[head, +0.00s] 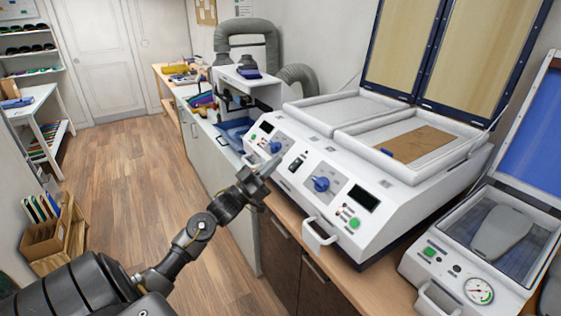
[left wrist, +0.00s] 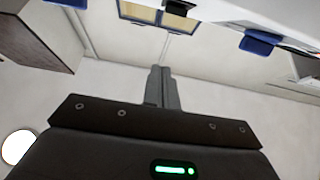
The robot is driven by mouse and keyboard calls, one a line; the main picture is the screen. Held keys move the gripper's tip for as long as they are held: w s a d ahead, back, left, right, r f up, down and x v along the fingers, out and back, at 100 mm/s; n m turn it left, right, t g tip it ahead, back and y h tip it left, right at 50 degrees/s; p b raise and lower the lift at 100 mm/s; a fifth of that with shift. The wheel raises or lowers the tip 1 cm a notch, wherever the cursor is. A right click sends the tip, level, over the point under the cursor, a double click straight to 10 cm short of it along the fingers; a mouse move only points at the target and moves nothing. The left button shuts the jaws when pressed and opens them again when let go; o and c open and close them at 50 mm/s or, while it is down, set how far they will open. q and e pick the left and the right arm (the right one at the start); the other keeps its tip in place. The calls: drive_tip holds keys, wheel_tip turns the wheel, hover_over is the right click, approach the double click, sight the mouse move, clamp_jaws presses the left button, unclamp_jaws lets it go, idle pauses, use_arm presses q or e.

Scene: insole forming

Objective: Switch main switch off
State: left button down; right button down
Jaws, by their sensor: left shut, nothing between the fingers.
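The white two-bay heating machine (head: 398,160) stands on the counter with both lids raised. On its sloped front panel, a small black switch (head: 297,164) sits between two blue knobs; I cannot read its position. A black part that looks like this switch shows at the top of the left wrist view (left wrist: 179,8). My left gripper (head: 270,164) is shut and empty, its fingertips pointing at the panel just left of the switch. I cannot tell whether they touch the panel. The shut fingers also show in the left wrist view (left wrist: 160,72). My right gripper is out of view.
The blue knobs (head: 321,184) and (head: 275,147) flank the switch. A green button (head: 354,223) and a front handle (head: 318,236) are nearby. A vacuum press (head: 475,255) with a gauge stands at right. A brown sheet (head: 418,143) lies in the right bay.

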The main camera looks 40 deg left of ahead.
use_arm(q)
drive_tip(key=b+v, duration=0.2)
drive_tip(key=v, duration=0.5)
drive_tip(key=shift+r, duration=0.4)
drive_tip(key=shift+s+a, duration=0.1)
